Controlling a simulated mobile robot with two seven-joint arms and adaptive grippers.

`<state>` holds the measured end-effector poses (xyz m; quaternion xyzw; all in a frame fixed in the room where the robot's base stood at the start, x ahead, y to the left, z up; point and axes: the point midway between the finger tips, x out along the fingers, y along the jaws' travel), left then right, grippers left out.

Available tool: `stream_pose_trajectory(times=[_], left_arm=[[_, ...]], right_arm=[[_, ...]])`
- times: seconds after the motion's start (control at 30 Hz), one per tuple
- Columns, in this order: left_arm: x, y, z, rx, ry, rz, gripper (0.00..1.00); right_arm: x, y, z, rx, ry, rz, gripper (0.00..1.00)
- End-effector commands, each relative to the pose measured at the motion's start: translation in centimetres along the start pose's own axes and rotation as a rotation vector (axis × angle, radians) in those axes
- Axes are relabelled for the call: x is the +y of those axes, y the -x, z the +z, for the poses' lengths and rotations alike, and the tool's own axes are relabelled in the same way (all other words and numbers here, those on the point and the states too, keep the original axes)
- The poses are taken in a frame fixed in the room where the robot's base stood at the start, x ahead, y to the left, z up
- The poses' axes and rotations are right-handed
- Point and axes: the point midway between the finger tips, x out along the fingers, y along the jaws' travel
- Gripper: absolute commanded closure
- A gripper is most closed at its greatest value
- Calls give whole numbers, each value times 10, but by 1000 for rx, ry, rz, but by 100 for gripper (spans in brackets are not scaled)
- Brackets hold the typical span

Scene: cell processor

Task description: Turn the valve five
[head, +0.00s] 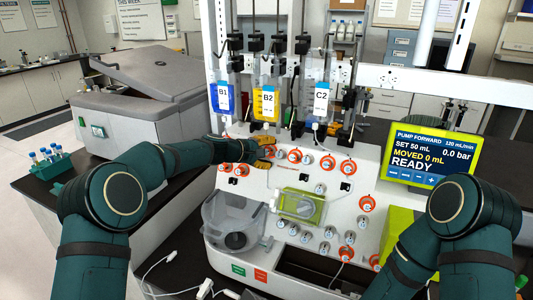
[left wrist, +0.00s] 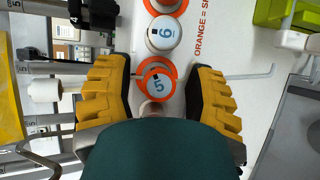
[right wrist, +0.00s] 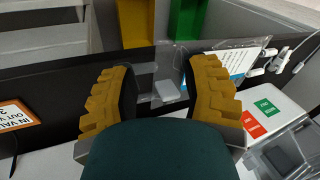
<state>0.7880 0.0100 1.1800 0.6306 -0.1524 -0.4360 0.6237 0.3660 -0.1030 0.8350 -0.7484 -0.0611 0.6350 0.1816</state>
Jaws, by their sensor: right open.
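Valve five (left wrist: 157,83) is a round white knob marked 5 on an orange ring, in the left wrist view. My left gripper (left wrist: 156,72) is open, with one yellow finger on each side of it; gaps show between the fingers and the knob. In the head view my left gripper (head: 266,151) is at the upper left of the valve panel, and I cannot make out valve five there. My right gripper (right wrist: 160,75) is open and empty in the right wrist view.
The white panel (head: 255,185) carries several other knobs close by. Bags B1 (head: 223,103), B2 (head: 265,106) and C2 (head: 320,102) hang above. A pump screen (head: 430,155) reading READY is at the right. A grey machine (head: 140,100) stands at the left.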

Motion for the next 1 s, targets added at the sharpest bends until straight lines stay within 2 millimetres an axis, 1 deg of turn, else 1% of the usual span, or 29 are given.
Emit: stream_pose_trajectory(times=[0.3,0.43,0.57,0.8,0.9,1.0], left_arm=[[1,2,-1,3,-1,1,42],[1,12,-2,5,0,2,42],[2,34,-2,6,-1,3,42],[1,83,-2,6,0,2,42],[1,99,-1,4,0,1,42],[1,110,0,2,-1,1,42]], right_arm=[[0,0,0,0,0,0,53],[0,0,0,0,0,0,53],[0,0,0,0,0,0,53],[0,0,0,0,0,0,53],[0,0,0,0,0,0,53],[0,0,0,0,0,0,53]])
